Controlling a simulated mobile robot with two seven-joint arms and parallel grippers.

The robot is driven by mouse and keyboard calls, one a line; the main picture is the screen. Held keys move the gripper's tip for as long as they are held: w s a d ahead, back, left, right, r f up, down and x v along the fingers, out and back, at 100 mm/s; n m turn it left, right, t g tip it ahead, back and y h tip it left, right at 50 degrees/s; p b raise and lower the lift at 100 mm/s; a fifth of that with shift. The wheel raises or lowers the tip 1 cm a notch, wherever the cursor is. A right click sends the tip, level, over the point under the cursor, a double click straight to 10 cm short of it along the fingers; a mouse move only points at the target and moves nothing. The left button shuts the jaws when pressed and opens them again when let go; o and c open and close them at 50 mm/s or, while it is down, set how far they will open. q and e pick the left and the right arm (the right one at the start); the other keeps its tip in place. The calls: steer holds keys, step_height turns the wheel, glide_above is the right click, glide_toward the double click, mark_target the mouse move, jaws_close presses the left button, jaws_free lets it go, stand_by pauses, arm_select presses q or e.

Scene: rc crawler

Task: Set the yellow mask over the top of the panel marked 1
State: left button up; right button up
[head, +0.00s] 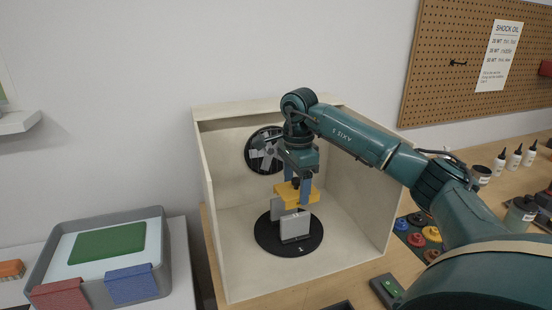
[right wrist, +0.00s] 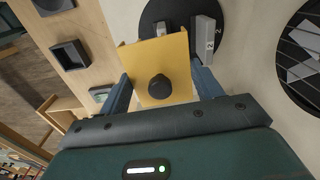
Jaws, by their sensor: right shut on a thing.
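My right gripper (head: 298,188) is shut on the yellow mask (head: 292,195), a block with a dark round knob on top, and holds it inside the pale booth. In the right wrist view, the mask (right wrist: 160,68) sits between the blue fingers. Just below the mask in the head view, the front grey panel (head: 295,227) stands upright on a black round turntable (head: 265,240). I cannot tell whether mask and panel touch. The rear panel (head: 276,210) is partly hidden by the mask; in the right wrist view it (right wrist: 205,38) seems marked 2. The front panel's mark is too small to read. My left gripper is out of view.
The booth's side walls (head: 360,195) and back wall enclose the turntable, with a round fan (head: 264,150) behind. A grey tray (head: 158,240) stands at left. Paint pots (head: 431,234) and bottles (head: 515,157) stand on the bench at right. The booth's front is open.

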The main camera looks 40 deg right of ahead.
steer(key=shift+w+d+r+m, duration=0.3)
steer(key=shift+w+d+m, duration=0.1)
steer(key=shift+w+d, duration=0.05)
steer(key=shift+s, duration=0.3)
steer(key=shift+w+f+b, duration=0.15)
steer(key=shift+f+b, duration=1.05)
steer(key=shift+f, duration=0.95)
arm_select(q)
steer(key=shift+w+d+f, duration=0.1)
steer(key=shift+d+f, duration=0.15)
arm_select(e)
steer(key=shift+f, duration=0.1)
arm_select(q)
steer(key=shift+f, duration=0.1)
arm_select(e)
steer(key=shift+f, duration=0.25)
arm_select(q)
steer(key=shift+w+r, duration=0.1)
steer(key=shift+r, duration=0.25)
arm_select(e)
steer(key=shift+a, duration=0.1)
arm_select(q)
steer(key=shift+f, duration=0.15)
arm_select(e)
steer(key=shift+f, duration=0.15)
